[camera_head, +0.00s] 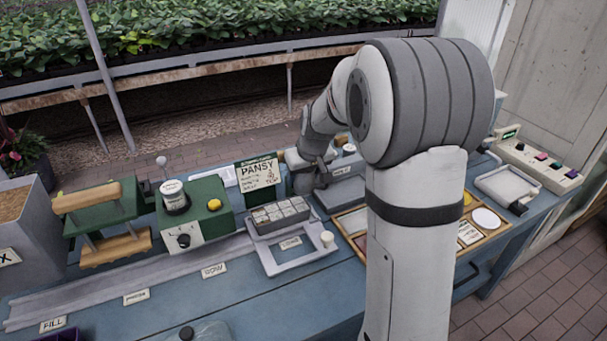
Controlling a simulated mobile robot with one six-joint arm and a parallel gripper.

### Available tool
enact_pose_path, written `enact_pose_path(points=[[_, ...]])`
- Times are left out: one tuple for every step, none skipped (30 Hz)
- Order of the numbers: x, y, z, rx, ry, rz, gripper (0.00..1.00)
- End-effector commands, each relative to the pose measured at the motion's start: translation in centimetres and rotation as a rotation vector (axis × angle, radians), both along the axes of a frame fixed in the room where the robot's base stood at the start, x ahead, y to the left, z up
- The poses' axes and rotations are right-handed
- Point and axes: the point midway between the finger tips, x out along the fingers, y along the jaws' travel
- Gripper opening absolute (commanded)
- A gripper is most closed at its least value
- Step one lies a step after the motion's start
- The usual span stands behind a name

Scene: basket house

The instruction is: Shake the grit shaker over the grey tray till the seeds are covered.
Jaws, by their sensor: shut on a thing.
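My arm rises in front of the camera, bends over and reaches down to the back of the bench. My gripper (304,182) is at its far end beside the PANSY card, partly hidden by my wrist. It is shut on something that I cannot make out. I cannot pick out the grit shaker for certain. A grey tray (290,262) with a block of several small filled cells (280,213) stands front left of my gripper. Another grey tray (343,194) lies just right of my gripper, partly hidden by my arm. Seeds are too small to see.
A green dosing box (196,217) with a yellow button and a green press (100,213) stand to the left. A PANSY card (258,174) stands behind the cell tray. A wooden-framed board (483,228) and a white tray (505,185) lie right.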

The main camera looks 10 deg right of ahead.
Motion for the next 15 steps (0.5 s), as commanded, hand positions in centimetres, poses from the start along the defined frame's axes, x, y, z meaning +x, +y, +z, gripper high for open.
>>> enact_pose_path(points=[[0.0, 0.0, 0.1, 0.000, -0.001, 0.000, 0.25], [0.0, 0.0, 0.1, 0.000, -0.001, 0.000, 0.25], [0.0, 0.2, 0.1, 0.000, -0.001, 0.001, 0.25], [0.0, 0.4, 0.1, -0.001, -0.001, 0.002, 0.25], [-0.1, 0.7, 0.1, 0.000, -0.001, 0.003, 0.25], [-0.2, 1.2, 0.1, 0.000, -0.001, 0.004, 0.25], [-0.3, 1.6, 0.1, 0.000, -0.001, 0.004, 0.25], [-0.4, 2.0, 0.1, -0.001, -0.001, 0.005, 0.25], [-0.5, 2.6, 0.1, -0.001, -0.001, 0.005, 0.25], [-0.6, 3.0, 0.1, -0.001, -0.001, 0.005, 0.25], [-0.6, 3.4, 0.1, 0.000, -0.001, 0.004, 0.25], [-0.7, 3.8, 0.1, -0.001, 0.000, 0.005, 0.25], [-0.8, 4.1, 0.1, -0.001, 0.000, 0.004, 0.25], [-0.9, 4.4, 0.1, 0.000, 0.000, 0.003, 0.25], [-0.9, 4.6, 0.0, 0.000, 0.000, 0.003, 0.25]])
